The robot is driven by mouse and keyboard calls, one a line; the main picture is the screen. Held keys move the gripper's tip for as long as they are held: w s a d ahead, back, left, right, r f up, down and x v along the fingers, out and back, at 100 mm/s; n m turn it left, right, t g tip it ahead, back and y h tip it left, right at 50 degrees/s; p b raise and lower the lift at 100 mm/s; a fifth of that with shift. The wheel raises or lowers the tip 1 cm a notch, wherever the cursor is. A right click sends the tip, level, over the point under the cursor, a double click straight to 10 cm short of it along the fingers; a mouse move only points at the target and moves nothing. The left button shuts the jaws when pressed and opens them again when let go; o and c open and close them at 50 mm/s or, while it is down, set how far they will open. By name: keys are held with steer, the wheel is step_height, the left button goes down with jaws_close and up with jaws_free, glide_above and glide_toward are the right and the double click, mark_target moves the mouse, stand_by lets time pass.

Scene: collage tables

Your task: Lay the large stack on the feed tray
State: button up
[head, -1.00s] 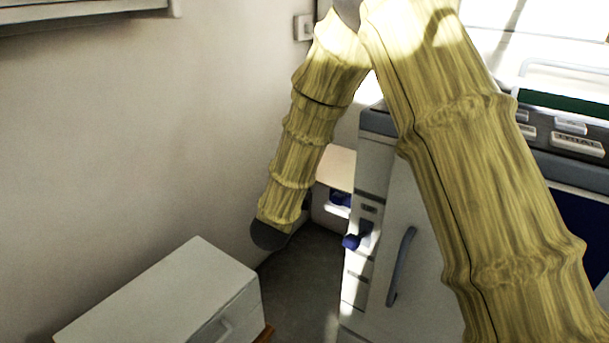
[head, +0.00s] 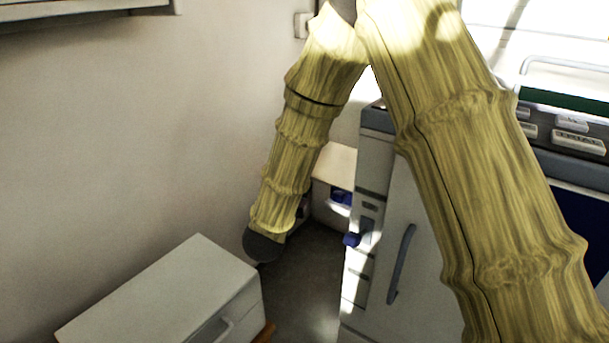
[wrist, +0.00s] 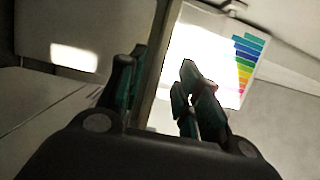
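I cannot make out the large stack in either view. No feed tray can be told for certain. A large grey and white copier-like machine (head: 395,250) stands at the right in the head view, partly hidden behind my arm. In the head view my forearm hangs down near the wall, and the gripper itself is not visible there.
A white cabinet (head: 165,295) with a drawer handle stands at the lower left. Dark floor (head: 300,280) shows between it and the machine. A pale surface (head: 335,165) with blue parts lies behind my arm. A colour-striped sheet (wrist: 243,62) shows in the wrist view.

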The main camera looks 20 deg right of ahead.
steer(key=v, duration=0.8)
